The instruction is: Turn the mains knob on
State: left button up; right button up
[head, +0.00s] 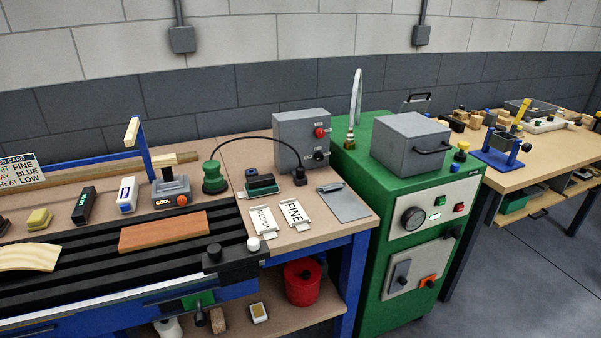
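A green machine cabinet (385,235) stands right of the workbench. Its lower front panel carries an orange switch plate with a dark knob (430,281) and a grey lever box (401,275). A grey control box (290,140) on the bench has a red knob (320,132) and a black knob (318,156). The labels are too small to read, so I cannot tell which is the mains knob, nor the setting of any knob. Neither of my grippers is in view.
A red bucket (301,282) sits underneath. The floor (520,260) at right is clear.

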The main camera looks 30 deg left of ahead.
aim_at(319, 133)
jog(key=i+j+u, duration=0.15)
jog(key=j+u, duration=0.15)
jog(key=u, duration=0.15)
jog(key=i+j+u, duration=0.2)
jog(key=u, duration=0.25)
